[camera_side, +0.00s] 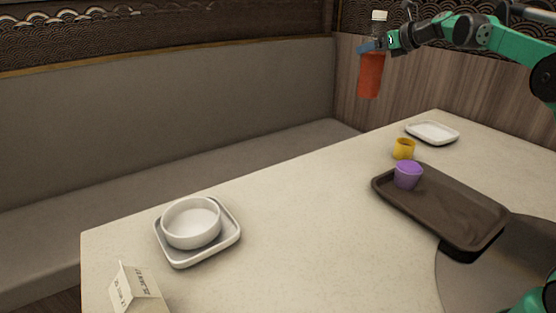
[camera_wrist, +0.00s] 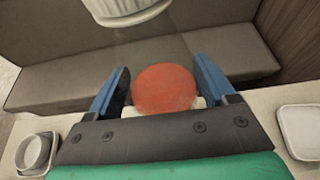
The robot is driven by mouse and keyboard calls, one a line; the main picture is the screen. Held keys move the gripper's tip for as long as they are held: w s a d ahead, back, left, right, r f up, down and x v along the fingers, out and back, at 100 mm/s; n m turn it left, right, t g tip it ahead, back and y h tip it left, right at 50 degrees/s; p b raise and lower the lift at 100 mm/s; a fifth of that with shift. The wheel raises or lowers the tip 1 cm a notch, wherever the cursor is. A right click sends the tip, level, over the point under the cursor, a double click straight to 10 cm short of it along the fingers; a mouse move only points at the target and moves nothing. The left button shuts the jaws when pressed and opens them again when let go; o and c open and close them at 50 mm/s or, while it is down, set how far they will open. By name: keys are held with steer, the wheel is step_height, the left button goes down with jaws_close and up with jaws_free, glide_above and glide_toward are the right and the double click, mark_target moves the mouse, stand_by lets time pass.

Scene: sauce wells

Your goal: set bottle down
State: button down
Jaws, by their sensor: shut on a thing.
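A bottle with red sauce (camera_side: 370,77) and a white cap (camera_side: 379,16) is held upright, high above the far end of the table. My gripper (camera_side: 372,47) is shut on it around its upper part. In the wrist view the red sauce (camera_wrist: 164,88) shows between the two blue fingers of my gripper (camera_wrist: 166,85), with the white cap (camera_wrist: 125,8) close to the camera at the top. The bottle touches nothing but the fingers.
The table (camera_side: 310,200) is mostly bare in the middle. A dark brown tray (camera_side: 455,210) holds a purple cup (camera_side: 408,175). A yellow cup (camera_side: 403,148) and a white dish (camera_side: 432,132) stand behind it. A white bowl (camera_side: 191,222) on a square plate (camera_side: 232,240) and a carton (camera_side: 135,290) are nearer.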

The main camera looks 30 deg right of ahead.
step_height(320, 180, down, 19)
steer(key=shift+f, duration=0.2)
steer(key=shift+f, duration=0.1)
stand_by(0.3)
jaws_free()
steer(key=v, duration=1.2)
steer(key=s+a+r+n+g+y, duration=0.1)
steer(key=s+a+n+g, duration=0.1)
steer(key=a+n, duration=0.7)
steer(key=s+a+r+n+g+y, duration=0.1)
steer(key=s+a+n+g, duration=0.15)
steer(key=a+n, duration=0.65)
steer(key=s+a+f+n+g+h, duration=0.2)
steer(key=s+a+n, duration=0.5)
steer(key=n, duration=1.1)
steer(key=shift+s, duration=0.6)
